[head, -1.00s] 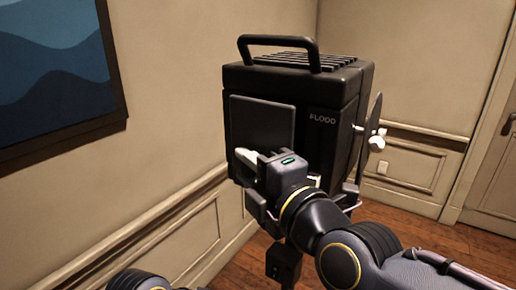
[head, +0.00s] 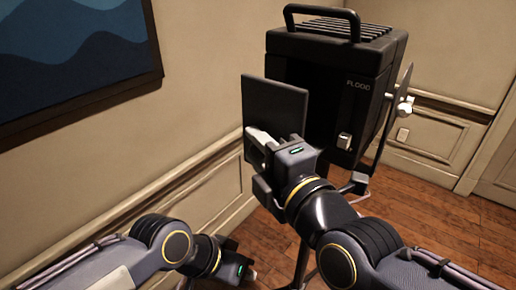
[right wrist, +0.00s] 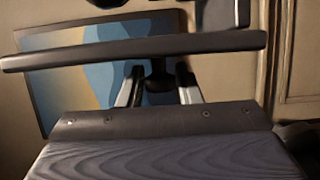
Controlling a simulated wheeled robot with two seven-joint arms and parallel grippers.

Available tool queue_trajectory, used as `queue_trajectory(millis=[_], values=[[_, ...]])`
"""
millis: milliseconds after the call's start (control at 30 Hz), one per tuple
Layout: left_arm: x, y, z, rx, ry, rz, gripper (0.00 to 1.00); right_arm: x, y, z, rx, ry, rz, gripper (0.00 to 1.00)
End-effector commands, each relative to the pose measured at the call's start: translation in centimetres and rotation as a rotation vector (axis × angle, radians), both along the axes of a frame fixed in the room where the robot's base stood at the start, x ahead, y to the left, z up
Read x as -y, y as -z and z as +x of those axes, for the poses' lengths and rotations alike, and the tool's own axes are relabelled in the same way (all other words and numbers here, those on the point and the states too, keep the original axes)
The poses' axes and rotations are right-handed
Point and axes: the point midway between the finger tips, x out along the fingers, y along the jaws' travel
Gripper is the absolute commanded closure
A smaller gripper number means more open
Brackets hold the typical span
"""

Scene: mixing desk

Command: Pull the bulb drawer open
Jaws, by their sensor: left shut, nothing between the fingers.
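The black flood lamp housing (head: 355,105), marked FLOOD, stands upright on a stand in the head view. The dark square front panel of the bulb drawer (head: 272,98) stands out from the housing's front, toward the left. Its edge shows as a dark bar in the right wrist view (right wrist: 130,48). My right gripper (head: 262,145) is at the lower part of the panel. Its two fingers (right wrist: 158,88) appear closed around a small dark handle, partly hidden. My left gripper (head: 248,272) is low in the head view, shut and empty, away from the lamp.
A carrying handle (head: 322,12) arches over the lamp. A small latch (head: 344,142) is on its front and a side knob (head: 404,106) on its right. A panelled wall with a blue picture (head: 70,55) is at the left. Wooden floor (head: 440,235) is free at the right.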

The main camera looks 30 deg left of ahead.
Motion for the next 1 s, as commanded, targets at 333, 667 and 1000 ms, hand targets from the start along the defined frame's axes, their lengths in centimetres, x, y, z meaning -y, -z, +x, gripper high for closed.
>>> queue_trajectory(millis=[333,667,1000], values=[[0.0,0.0,0.0,0.0,0.0,0.0,1.0,0.0,0.0,0.0,-0.001,0.0,0.0,0.54],[0.0,0.7,0.0,0.0,0.0,0.0,1.0,3.6,-0.1,-1.8,0.002,0.0,0.004,0.54],[0.0,0.7,0.0,0.0,0.0,0.0,1.0,6.9,0.0,-3.5,0.0,0.0,0.001,0.54]])
